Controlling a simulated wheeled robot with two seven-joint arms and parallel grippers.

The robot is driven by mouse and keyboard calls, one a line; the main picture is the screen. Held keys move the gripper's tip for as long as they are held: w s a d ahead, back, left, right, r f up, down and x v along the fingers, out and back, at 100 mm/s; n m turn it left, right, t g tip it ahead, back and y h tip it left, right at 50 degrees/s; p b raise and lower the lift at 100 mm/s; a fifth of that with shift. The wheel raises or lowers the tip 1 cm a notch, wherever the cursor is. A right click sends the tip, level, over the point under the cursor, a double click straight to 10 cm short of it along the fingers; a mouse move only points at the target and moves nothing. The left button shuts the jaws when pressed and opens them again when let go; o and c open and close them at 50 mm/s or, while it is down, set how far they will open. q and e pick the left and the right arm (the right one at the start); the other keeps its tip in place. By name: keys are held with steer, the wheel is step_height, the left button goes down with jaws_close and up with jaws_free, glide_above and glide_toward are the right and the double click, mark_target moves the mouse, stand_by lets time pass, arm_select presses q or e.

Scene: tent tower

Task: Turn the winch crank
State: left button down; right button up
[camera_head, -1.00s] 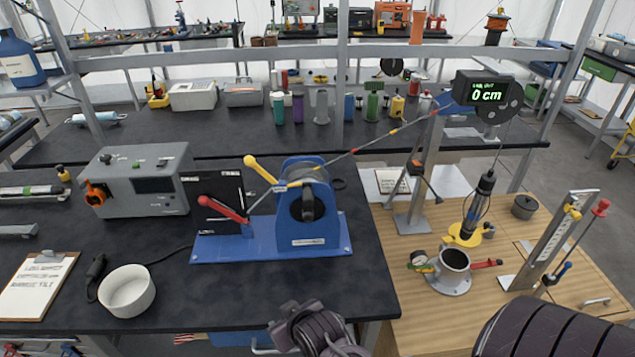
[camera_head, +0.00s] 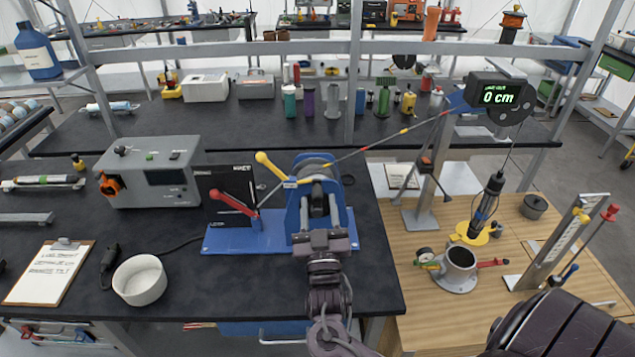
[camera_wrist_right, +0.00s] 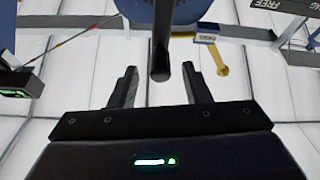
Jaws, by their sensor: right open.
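The winch (camera_head: 303,217) stands on a blue base plate (camera_head: 225,240) on the dark bench, with a blue frame, a drum and a yellow lever (camera_head: 268,167). A red lever (camera_head: 232,203) is left of it. My right gripper (camera_head: 322,236) is right in front of the winch. In the right wrist view my right gripper (camera_wrist_right: 160,75) is open, and the dark round crank handle (camera_wrist_right: 160,62) points out from the blue winch into the gap between the fingers. No grip on it shows. In the head view my gripper partly hides the handle. My left gripper is out of view.
A line (camera_head: 385,136) runs from the winch up to a display (camera_head: 497,97) reading 0 cm. A grey box (camera_head: 150,172), a white bowl (camera_head: 139,281) and a clipboard (camera_head: 48,272) are to the left. A wooden table (camera_head: 425,297) with a metal cup (camera_head: 460,258) is to the right.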

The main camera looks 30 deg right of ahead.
mark_target(317, 185)
steer(key=p+x, duration=0.1)
steer(key=x, duration=0.4)
steer(key=shift+w+p, duration=0.2)
steer(key=shift+p, duration=0.15)
jaws_close()
